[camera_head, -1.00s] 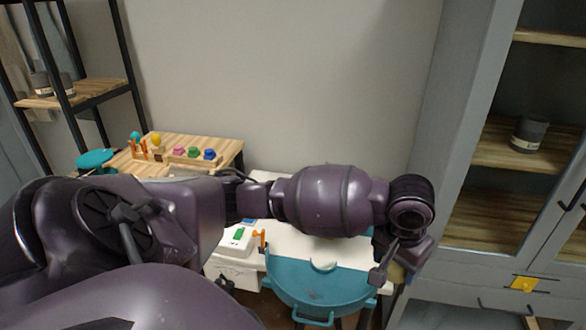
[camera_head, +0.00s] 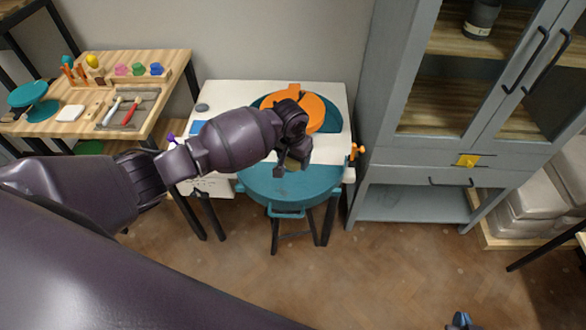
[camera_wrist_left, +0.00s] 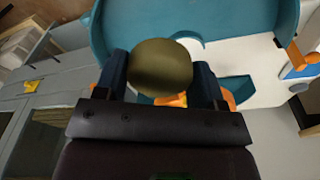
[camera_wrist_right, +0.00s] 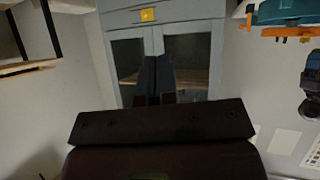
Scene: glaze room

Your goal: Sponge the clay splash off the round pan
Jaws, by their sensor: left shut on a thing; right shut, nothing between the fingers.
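The round pan (camera_head: 265,190) is a wide teal basin at the front of a white table, below an orange and teal wheel (camera_head: 310,108). My left gripper (camera_head: 291,168) is over the pan's back part, shut on an olive sponge. In the left wrist view the sponge (camera_wrist_left: 160,68) sits between the two fingers, with the pan's teal wall (camera_wrist_left: 115,25) beyond it. I cannot tell whether the sponge touches the pan. I cannot make out the clay splash; my arm hides part of the pan. My right gripper (camera_wrist_right: 158,70) is shut and empty, pointing towards the cabinet.
A grey cabinet (camera_head: 390,130) stands close at the right of the white table (camera_head: 225,95). A wooden bench (camera_head: 165,75) with tools stands at the left. An orange clamp (camera_head: 356,152) is at the table's right edge. The floor in front is free.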

